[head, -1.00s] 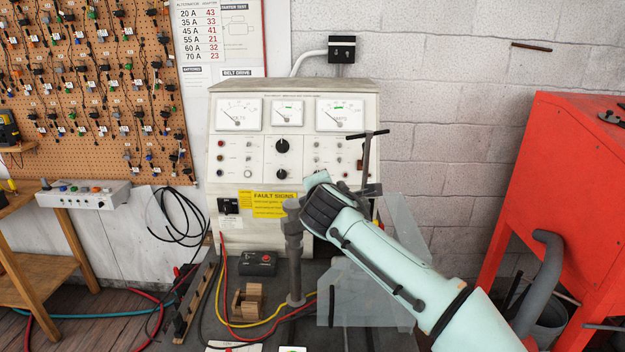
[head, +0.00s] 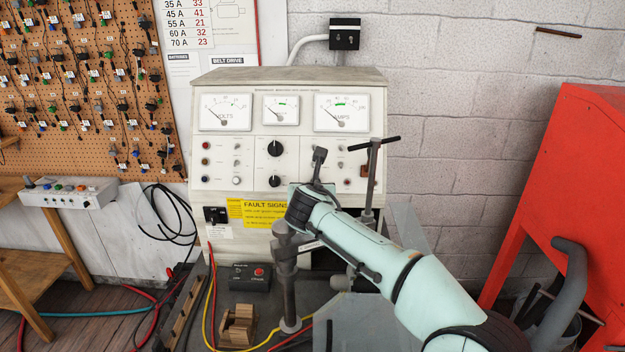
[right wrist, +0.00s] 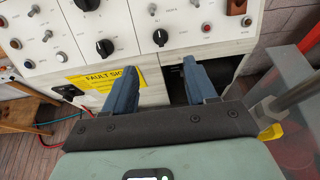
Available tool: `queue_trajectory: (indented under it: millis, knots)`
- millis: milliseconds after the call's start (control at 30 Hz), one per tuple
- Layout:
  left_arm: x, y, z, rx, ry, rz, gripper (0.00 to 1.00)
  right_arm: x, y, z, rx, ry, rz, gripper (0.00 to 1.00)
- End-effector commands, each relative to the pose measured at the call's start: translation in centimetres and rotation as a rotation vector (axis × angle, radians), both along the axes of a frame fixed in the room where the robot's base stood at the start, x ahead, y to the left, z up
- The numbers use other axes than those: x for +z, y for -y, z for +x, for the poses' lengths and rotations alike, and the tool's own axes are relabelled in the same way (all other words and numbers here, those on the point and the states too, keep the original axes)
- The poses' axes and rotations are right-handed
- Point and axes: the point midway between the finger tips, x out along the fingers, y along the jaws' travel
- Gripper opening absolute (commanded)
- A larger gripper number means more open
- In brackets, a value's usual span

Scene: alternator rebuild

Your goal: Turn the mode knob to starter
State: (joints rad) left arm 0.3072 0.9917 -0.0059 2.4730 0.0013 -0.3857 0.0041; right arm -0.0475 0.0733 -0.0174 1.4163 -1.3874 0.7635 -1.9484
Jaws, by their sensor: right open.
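The grey test bench panel (head: 240,160) carries black knobs. One larger knob (head: 275,147) sits at its centre with a smaller knob (head: 274,181) below it. The right wrist view shows these as an upper knob (right wrist: 87,4) and a lower knob (right wrist: 105,47), plus another black knob (right wrist: 160,37) to the right. I cannot read which is the mode knob. My right gripper (right wrist: 160,66) is open and empty, its blue fingers apart below the right-hand knob; any contact is not visible. In the head view my gripper hides part of the lower panel. My left gripper is not in view.
A T-handled clamp post (head: 371,175) stands close right of my gripper, and a grey column (head: 287,270) in front. Clear guard panels (head: 365,320) lie below my forearm. A yellow fault sign label (head: 262,211) and red cabinet (head: 565,170) flank the area.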

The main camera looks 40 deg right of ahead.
Motion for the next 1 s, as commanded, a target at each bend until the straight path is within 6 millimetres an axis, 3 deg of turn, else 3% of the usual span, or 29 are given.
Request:
queue_trajectory:
  millis: [533,1000]
  knots:
    - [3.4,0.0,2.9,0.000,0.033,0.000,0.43,-3.7,6.3,7.5,-0.002,0.003,0.004,0.56]
    - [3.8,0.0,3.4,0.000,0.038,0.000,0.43,-4.7,7.3,8.6,-0.001,0.002,0.004,0.56]
